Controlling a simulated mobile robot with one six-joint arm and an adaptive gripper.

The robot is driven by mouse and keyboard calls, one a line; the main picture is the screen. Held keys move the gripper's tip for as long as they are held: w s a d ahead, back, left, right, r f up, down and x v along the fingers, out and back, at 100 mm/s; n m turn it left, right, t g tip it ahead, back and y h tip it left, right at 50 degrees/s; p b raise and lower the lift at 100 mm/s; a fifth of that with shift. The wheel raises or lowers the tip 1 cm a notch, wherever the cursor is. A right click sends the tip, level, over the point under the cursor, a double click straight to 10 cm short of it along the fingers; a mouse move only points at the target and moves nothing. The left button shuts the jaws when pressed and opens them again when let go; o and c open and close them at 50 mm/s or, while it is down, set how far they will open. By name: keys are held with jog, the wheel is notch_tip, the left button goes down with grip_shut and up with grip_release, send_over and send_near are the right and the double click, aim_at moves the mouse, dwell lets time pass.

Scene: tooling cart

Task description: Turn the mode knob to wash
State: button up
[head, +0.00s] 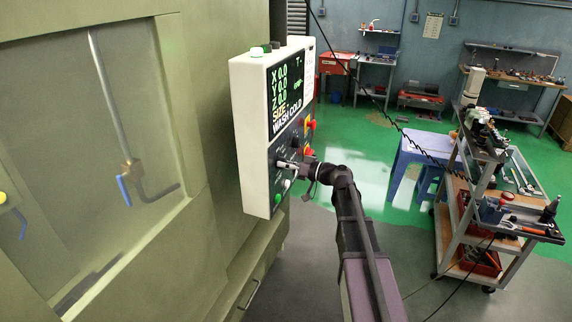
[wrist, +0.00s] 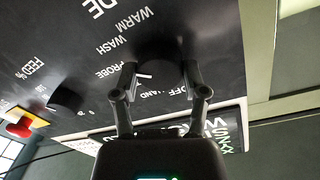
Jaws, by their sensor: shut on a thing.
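The mode knob (wrist: 158,48) is a dark round knob on the black control panel (wrist: 60,35). In the wrist view, the labels WARM, WASH, PROBE, HAND and OFF surround it. My gripper (wrist: 161,76) is shut on the knob, one finger on each side. A short white mark shows between the fingers, beside the left one; which label it points at I cannot tell. In the head view, my gripper (head: 287,165) meets the lower panel face and hides the knob. The panel's screen (head: 286,94) shows green axis readings and a line reading WASH COLD.
A feed knob (wrist: 66,98) and a red button (wrist: 22,126) sit to the left in the wrist view. The pale control box (head: 250,140) stands out from the green machine (head: 215,120). A tool cart (head: 450,235) stands at right, with open floor before it.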

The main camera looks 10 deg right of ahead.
jog(key=shift+m, duration=1.6)
jog(key=o, duration=1.2)
jog(key=shift+a, duration=0.1)
jog(key=shift+c, duration=0.2)
jog(key=shift+n, duration=0.4)
